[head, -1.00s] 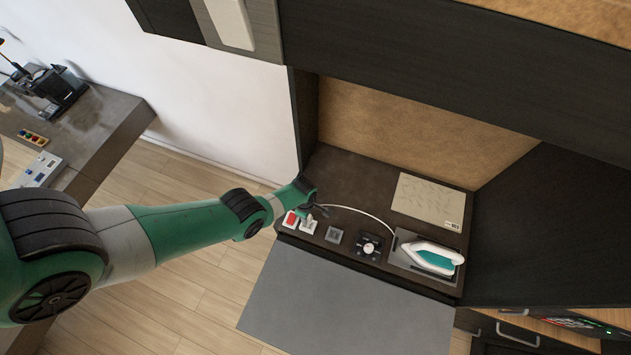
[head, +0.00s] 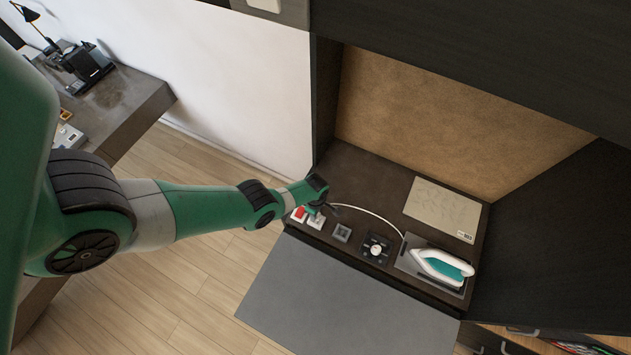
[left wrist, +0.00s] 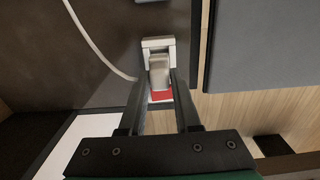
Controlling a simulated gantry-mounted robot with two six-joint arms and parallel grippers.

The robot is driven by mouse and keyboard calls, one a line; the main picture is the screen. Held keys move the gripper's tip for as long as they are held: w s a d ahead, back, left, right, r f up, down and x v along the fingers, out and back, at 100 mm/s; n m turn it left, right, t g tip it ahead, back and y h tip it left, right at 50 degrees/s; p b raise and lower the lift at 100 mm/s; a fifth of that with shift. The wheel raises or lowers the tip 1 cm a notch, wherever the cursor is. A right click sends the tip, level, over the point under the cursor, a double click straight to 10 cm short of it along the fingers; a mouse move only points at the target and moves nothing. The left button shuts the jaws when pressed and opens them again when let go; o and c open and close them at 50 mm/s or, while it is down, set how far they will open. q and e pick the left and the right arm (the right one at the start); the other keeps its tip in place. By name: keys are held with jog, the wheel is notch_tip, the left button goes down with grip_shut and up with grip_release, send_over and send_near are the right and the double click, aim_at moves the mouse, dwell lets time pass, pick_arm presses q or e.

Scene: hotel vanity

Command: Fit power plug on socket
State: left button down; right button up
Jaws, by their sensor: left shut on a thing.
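My left gripper (head: 319,203) is over the left end of the counter shelf, above the white socket (head: 316,221). In the left wrist view my left gripper (left wrist: 159,76) is shut on a pale plug (left wrist: 158,68), with a finger on each side of it. The plug overlaps the white socket block (left wrist: 157,42); I cannot tell whether its pins are in the socket. A white cord (head: 365,213) runs from the gripper area to the teal and white iron (head: 442,266). My right gripper is not in view.
A red-topped switch (head: 299,213) is just left of the socket. A grey square fitting (head: 342,232) and a black dial (head: 376,247) are to its right. A beige board (head: 443,208) lies behind the iron. The cabinet wall rises at the shelf's left end.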

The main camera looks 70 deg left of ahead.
pick_arm(q)
jog(key=shift+f, duration=0.2)
dwell(0.5)
jog(key=shift+f+b, duration=0.6)
jog(key=shift+b, duration=0.25)
jog(key=shift+f+b, duration=1.3)
jog(key=shift+f, duration=0.05)
dwell(0.5)
jog(key=c, duration=0.5)
grip_release()
jog(key=shift+c, duration=0.2)
jog(key=shift+r, duration=0.15)
